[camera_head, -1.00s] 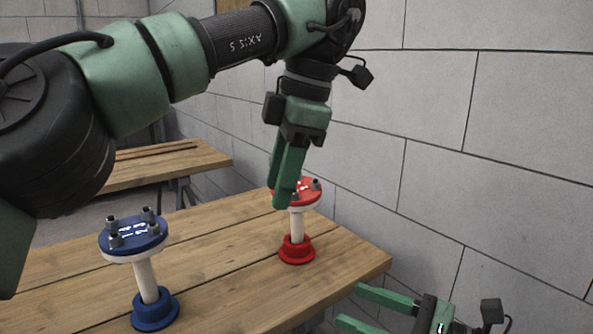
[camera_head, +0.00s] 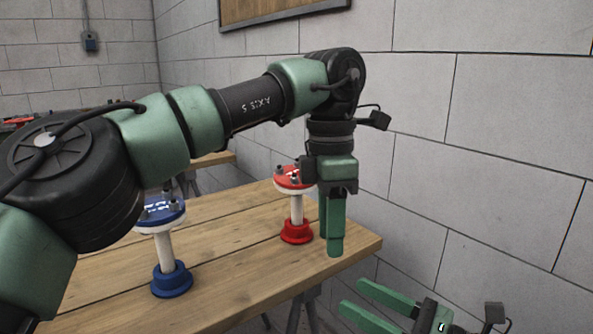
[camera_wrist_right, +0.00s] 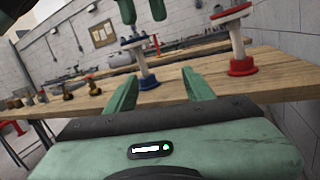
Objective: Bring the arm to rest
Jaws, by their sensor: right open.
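My left gripper (camera_head: 331,225) hangs with its fingers pointing down above the right end of the wooden table, just right of the red stand, apart from it and empty. Its two fingers show apart at the top of the right wrist view (camera_wrist_right: 142,10). My right gripper (camera_head: 375,305) is low at the right, beyond the table's edge. Its fingers are spread and empty; they also show in the right wrist view (camera_wrist_right: 160,92), pointing towards the table. The red stand (camera_head: 296,207) and the blue stand (camera_head: 165,250) are upright on the table. My left arm partly covers the blue stand's top.
The wooden table (camera_head: 225,295) has clear room in front of the stands. A grey block wall (camera_head: 480,130) runs behind and to the right. The right wrist view shows brass fittings (camera_wrist_right: 68,88) on the table's left part.

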